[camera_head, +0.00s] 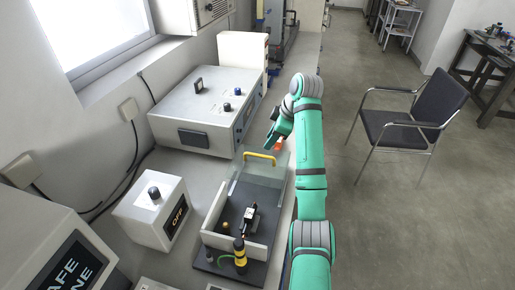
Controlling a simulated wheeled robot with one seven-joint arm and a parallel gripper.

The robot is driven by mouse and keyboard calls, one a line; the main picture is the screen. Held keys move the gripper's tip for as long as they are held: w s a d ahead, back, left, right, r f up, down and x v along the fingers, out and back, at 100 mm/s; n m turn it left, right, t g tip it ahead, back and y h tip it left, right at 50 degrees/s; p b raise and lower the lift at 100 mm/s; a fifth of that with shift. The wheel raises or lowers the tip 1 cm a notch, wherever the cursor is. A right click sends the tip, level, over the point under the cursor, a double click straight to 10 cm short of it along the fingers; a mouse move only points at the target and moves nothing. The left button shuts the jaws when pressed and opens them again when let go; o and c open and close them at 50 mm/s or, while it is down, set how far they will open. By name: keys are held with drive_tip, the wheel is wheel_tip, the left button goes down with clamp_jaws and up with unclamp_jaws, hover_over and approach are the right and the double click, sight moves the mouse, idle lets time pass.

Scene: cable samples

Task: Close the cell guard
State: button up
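The cell guard (258,182) is a clear panel with a yellow handle (259,156) along its far edge. It stands open at the far end of a small grey cell (213,216), whose top is uncovered. Inside the cell is a small black-and-white device (249,218). My green arm reaches along the right side of the bench, and my gripper (277,145) is just right of the yellow handle, with an orange part showing at it. I cannot tell whether it touches the handle. The fingers are small and partly hidden, so their opening is unclear.
A large instrument box (203,108) with knobs stands beyond the guard. A smaller box (153,211) reading "OFF" is left of the cell. A yellow-and-black cylinder (240,256) stands at the cell's near end. A chair (413,125) stands on the open floor at right.

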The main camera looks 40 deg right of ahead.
sight(260, 155)
drive_tip(key=x, duration=0.9)
drive_tip(key=shift+f, duration=0.3)
clamp_jaws()
